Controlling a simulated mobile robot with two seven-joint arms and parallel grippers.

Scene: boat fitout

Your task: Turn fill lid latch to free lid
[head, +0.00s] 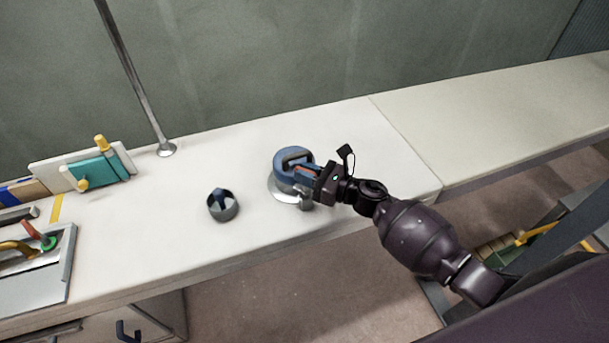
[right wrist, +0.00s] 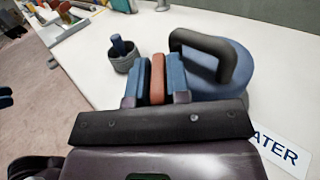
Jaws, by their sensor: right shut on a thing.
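The blue fill lid (head: 281,170) with its dark handle (head: 295,155) sits on a round silver plate (head: 279,193) on the white counter. It also shows in the right wrist view (right wrist: 232,68), with the black loop handle (right wrist: 205,42) on top. My right gripper (head: 306,172) reaches in from the right, at the lid's right side. In the right wrist view its two blue fingers (right wrist: 157,78) are shut on an orange-red piece (right wrist: 157,70), which looks like the latch. The fingers hide most of that piece and its mount. My left gripper is not in view.
A dark round cup (head: 223,206) with a blue post inside stands left of the lid. A metal pole (head: 135,80) rises behind. Teal and yellow parts (head: 100,168) and a tool tray (head: 40,275) are farther left. The counter (head: 470,110) is clear to the right.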

